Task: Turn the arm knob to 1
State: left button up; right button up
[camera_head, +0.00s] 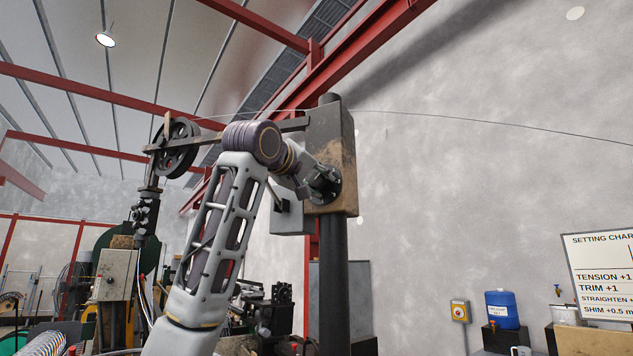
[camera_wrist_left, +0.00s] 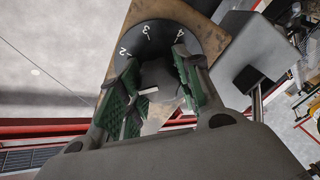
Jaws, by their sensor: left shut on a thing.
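The arm knob (camera_wrist_left: 160,76) is a grey knob with a white pointer mark, at the centre of a round black dial (camera_wrist_left: 158,32) in the left wrist view. The numerals 2, 3 and 4 show on the dial with small dashes by them; the rest of the dial is hidden. My left gripper (camera_wrist_left: 154,88) is shut on the knob, its green-padded fingers on either side. In the head view, my left gripper (camera_head: 318,183) meets the dark dial (camera_head: 334,190) on the worn box (camera_head: 333,150) atop a dark post. My right gripper does not show.
A bar carrying a spoked wheel (camera_head: 174,148) runs left from the box, behind my arm. A grey box (camera_head: 292,217) hangs beside the post (camera_head: 333,245). A setting chart (camera_head: 602,275) stands at the right, near a blue container (camera_head: 502,309).

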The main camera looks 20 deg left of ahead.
pick_arm(q)
jog(key=o, duration=1)
jog(key=shift+s+a, duration=0.4)
jog(key=shift+s, duration=1.55)
jog(key=shift+s+a, duration=0.4)
jog(key=shift+s, duration=1.6)
jog(key=shift+s+a, duration=0.4)
jog(key=shift+s, duration=1.55)
